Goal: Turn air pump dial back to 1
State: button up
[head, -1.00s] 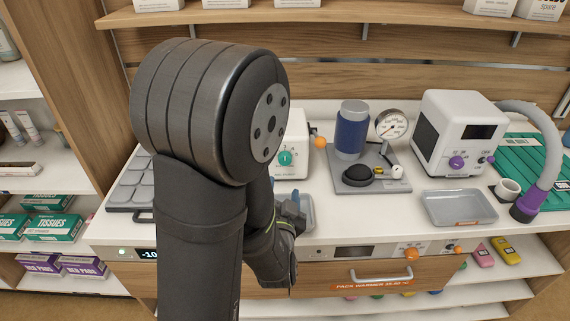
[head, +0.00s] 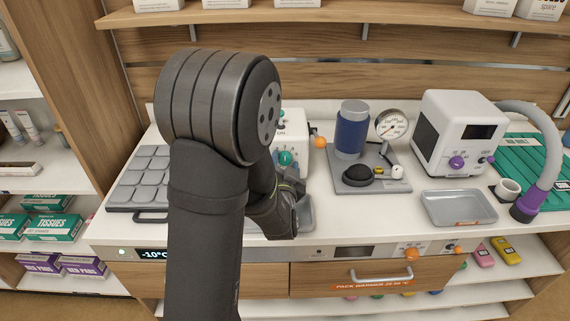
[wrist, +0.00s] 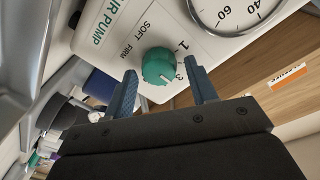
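The air pump is a white box (head: 297,125), partly hidden behind my arm in the head view; its face (wrist: 115,42) fills the upper wrist view.
A gauge (wrist: 228,10) sits beside the dial. A blue cylinder with a gauge (head: 351,130), a white device with a purple knob (head: 457,120) and a grey tray (head: 459,208) stand to the right. A grey padded tray (head: 140,182) lies left of my arm.

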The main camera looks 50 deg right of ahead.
jog(key=c, duration=0.8)
jog(key=shift+n, duration=2.2)
jog(key=o, duration=1)
